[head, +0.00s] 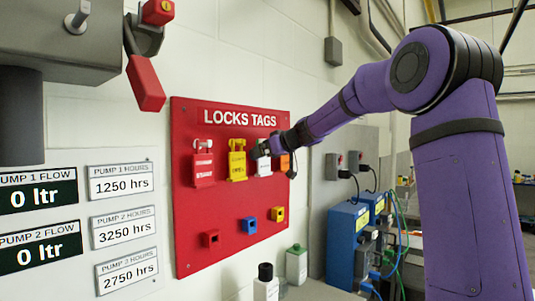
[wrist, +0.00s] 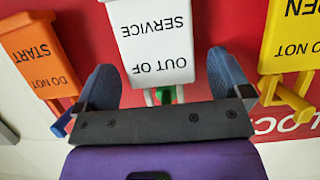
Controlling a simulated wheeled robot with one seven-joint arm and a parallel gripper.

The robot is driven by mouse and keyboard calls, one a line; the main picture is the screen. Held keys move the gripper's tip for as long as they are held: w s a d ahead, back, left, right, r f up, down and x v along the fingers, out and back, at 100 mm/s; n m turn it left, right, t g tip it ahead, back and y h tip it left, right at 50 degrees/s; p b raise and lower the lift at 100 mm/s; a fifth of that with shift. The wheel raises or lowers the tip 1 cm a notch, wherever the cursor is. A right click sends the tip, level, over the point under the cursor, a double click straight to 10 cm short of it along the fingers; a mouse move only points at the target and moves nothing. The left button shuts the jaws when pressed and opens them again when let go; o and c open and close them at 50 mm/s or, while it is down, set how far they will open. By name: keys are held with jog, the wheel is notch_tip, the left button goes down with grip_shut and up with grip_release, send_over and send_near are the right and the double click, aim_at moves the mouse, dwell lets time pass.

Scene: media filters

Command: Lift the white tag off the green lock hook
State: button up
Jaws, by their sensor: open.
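The white tag (wrist: 152,40), lettered OUT OF SERVICE, appears upside down in the wrist view. It hangs on the green lock hook (wrist: 165,95), which shows just below the lettered face and is partly hidden by my gripper. My gripper (wrist: 163,76) is open, with one blue-grey finger on each side of the tag's hook end. In the head view my gripper (head: 267,146) is at the top of the white tag (head: 264,166) and hides the hook.
The red LOCKS TAGS board (head: 230,120) is on the wall. An orange tag (wrist: 40,55) and a yellow tag (wrist: 292,35) hang close on either side of my gripper. A red tag (head: 203,165) hangs further left. Small coloured blocks, including a blue one (head: 249,225), sit lower.

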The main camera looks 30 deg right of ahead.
jog(key=c, duration=1.3)
jog(key=shift+r, duration=0.65)
jog(key=shift+s, duration=0.15)
jog(key=shift+f+v, duration=0.2)
jog(key=shift+v, duration=0.8)
jog(key=shift+f+v, duration=0.25)
jog(key=shift+v, duration=0.75)
jog(key=shift+s+d, duration=0.1)
jog(key=shift+s, duration=0.05)
jog(key=shift+s+d, duration=0.4)
jog(key=shift+s, duration=0.5)
jog(key=shift+s+d, duration=0.35)
jog(key=shift+s, duration=0.6)
jog(key=shift+s+d, duration=0.4)
jog(key=shift+s, duration=0.5)
